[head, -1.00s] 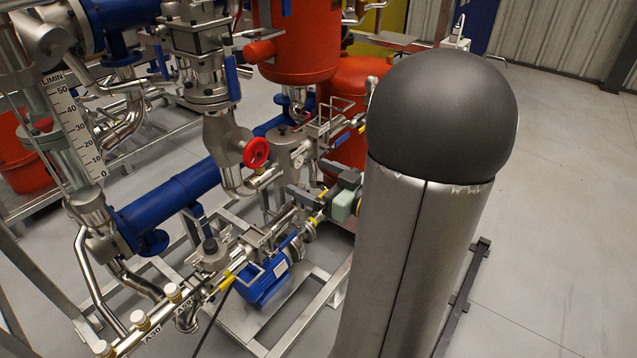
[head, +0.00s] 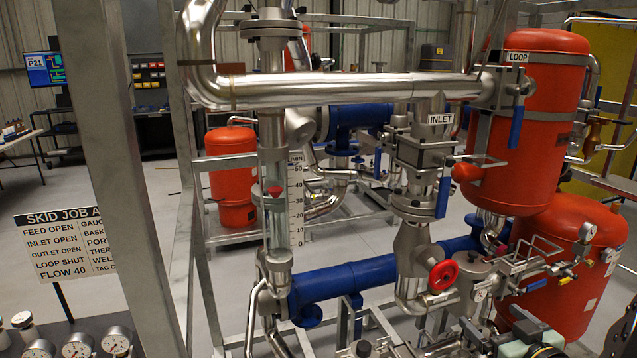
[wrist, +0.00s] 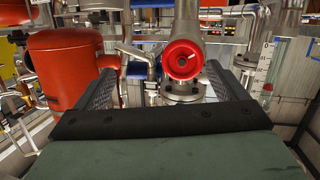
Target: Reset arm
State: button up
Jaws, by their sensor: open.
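My gripper (wrist: 163,72) shows in the wrist view with its two dark ridged fingers spread wide apart. It is open, and nothing is held between the fingers. Beyond the gap is a red handwheel (wrist: 182,60) on a metal valve body, with visible space between it and the fingers. The same kind of red handwheel (head: 443,275) shows in the head view at the lower middle of the skid.
A red tank marked LOOP (head: 530,110), a blue pipe (head: 350,282) and a flow tube (head: 278,215) crowd the skid. A steel post (head: 120,160) stands at the left beside a job sign (head: 65,245). In the wrist view a red tank (wrist: 62,70) is close at the left.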

jog(key=s+a+f+m+g+h, duration=0.3)
jog(key=a+f+g+h, duration=0.2)
jog(key=a+g, duration=0.3)
jog(key=s+a+f+n+g+y, duration=0.1)
jog(key=s+a+g+y, duration=0.2)
jog(key=s+a+g, duration=0.4)
jog(key=s+a, duration=0.6)
jog(key=a, duration=0.1)
jog(key=shift+s+f+y, duration=0.25)
jog(key=shift+y, duration=0.05)
dwell(0.8)
